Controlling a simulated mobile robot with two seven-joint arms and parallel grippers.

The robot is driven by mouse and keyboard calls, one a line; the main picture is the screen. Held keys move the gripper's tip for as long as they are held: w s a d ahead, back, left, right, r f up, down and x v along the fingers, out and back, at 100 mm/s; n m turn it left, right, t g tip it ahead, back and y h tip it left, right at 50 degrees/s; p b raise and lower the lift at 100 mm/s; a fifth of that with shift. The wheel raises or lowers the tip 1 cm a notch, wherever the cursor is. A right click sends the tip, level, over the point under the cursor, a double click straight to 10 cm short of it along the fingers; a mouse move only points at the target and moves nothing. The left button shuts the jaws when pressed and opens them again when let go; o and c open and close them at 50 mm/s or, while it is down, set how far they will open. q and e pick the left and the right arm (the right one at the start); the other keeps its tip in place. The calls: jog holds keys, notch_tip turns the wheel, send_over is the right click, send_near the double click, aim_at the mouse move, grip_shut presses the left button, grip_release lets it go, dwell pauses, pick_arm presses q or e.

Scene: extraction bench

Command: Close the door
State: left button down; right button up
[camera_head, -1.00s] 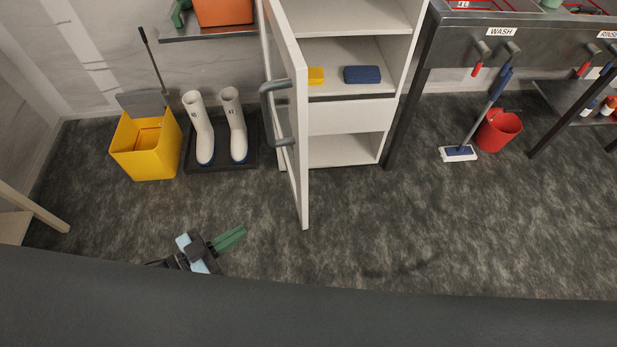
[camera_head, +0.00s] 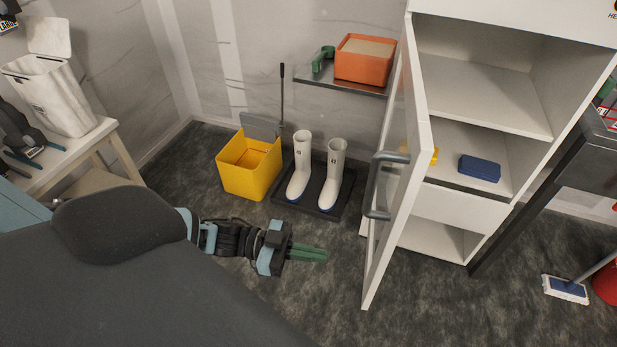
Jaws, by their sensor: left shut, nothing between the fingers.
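The cabinet door (camera_head: 402,180), a white frame with a clear pane, stands wide open and sticks out towards me from the left side of the white cabinet (camera_head: 481,88). A grey bar handle (camera_head: 376,185) is on the door's left face. My left gripper (camera_head: 322,254), with green fingers, is shut and empty. It is left of the door's lower part, apart from it, and points right towards it. My right gripper is not in view.
White boots (camera_head: 331,175) stand on a dark tray (camera_head: 282,199) behind my left gripper, beside a yellow bucket (camera_head: 247,168). A metal shelf (camera_head: 345,84) holds an orange box (camera_head: 364,60). A blue sponge (camera_head: 479,168) lies inside the cabinet. Floor in front is clear.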

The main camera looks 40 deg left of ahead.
aim_at(377, 266)
pick_arm(q)
jog(key=p+x, duration=0.1)
jog(key=x, duration=0.9)
jog(key=shift+w, duration=0.1)
jog(key=shift+d, duration=0.2)
